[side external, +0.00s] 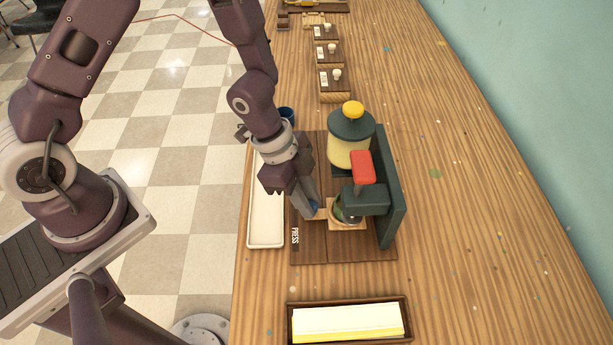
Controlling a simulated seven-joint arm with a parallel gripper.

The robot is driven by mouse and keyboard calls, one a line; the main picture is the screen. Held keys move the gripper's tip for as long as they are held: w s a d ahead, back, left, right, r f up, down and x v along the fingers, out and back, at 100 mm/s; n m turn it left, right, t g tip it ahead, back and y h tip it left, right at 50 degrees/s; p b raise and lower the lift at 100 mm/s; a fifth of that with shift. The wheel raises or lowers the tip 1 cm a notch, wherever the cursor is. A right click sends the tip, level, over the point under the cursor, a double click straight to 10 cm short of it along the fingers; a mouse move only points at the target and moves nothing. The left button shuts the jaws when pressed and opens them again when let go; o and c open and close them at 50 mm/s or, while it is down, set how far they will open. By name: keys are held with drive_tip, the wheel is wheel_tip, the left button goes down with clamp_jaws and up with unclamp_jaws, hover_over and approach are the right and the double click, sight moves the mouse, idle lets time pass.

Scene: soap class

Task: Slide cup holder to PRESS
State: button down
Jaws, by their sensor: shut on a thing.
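The cup holder (347,227) is a light wooden piece on the dark brown board, below the press (368,200) with its red handle. A dark round cup, partly hidden by the press, sits in it. My gripper (314,211) comes down from the upper left and is shut on the cup holder's left end. The fingertips partly hide that end. The holder lies beside the PRESS label, to its right.
A yellow dispenser (349,153) with a dark green lid stands behind the press. A dark green upright panel (392,195) borders the right. A long white tray (266,215) lies left of the board. A box of pale yellow bars (348,322) sits in front. The table's right side is clear.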

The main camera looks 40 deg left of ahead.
drive_tip(key=shift+s+d, duration=1.65)
drive_tip(key=shift+s, duration=0.05)
drive_tip(key=c, duration=1.2)
unclamp_jaws()
drive_tip(key=shift+s, duration=0.1)
drive_tip(key=shift+r, duration=0.15)
drive_tip(key=w+v, duration=0.1)
drive_tip(key=v, duration=0.5)
drive_tip(key=shift+s+a+r, duration=0.25)
drive_tip(key=shift+s+r, duration=0.1)
drive_tip(key=shift+s, duration=0.2)
